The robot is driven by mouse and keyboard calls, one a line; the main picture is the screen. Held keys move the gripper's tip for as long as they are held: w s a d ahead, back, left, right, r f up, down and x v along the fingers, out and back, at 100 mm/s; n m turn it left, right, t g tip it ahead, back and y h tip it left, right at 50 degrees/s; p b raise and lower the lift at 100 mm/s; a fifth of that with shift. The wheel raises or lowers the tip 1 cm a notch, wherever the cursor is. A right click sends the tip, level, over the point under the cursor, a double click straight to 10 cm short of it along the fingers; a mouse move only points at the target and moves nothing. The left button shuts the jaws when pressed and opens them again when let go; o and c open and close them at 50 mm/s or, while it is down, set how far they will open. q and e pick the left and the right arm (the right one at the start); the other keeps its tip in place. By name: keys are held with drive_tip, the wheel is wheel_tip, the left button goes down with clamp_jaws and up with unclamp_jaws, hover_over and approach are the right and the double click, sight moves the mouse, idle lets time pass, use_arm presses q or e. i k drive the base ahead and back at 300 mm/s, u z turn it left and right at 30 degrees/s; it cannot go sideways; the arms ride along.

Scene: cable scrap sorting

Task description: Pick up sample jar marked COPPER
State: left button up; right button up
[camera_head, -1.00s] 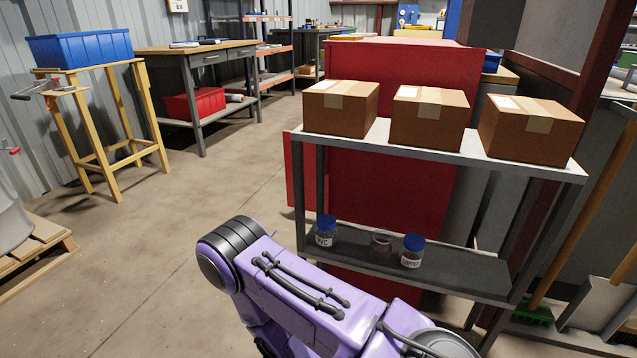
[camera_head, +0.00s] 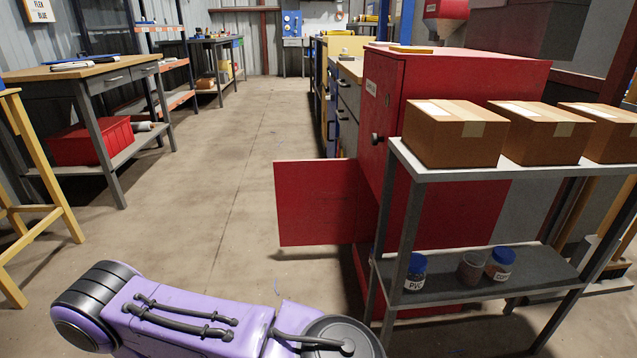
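Two blue-lidded jars and one open jar stand on the lower shelf of a grey rack at the right. The right-hand lidded jar (camera_head: 500,264) has a white label, partly legible, that seems to start with "CO". The left lidded jar (camera_head: 415,272) is labelled PVC. The jar without a lid (camera_head: 471,267) stands between them. A purple arm of mine crosses the bottom left of the view, well away from the jars. Neither gripper shows.
The grey rack (camera_head: 393,222) carries several cardboard boxes (camera_head: 455,134) on its top shelf, above the jars. An open red cabinet door (camera_head: 318,203) sticks out left of the rack. Clear floor (camera_head: 220,190) runs between the workbench (camera_head: 92,73) and the cabinet.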

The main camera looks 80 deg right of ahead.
sight(499, 265)
drive_tip(key=i, duration=0.85)
drive_tip(key=z, duration=3.6)
drive_tip(key=i, duration=0.5)
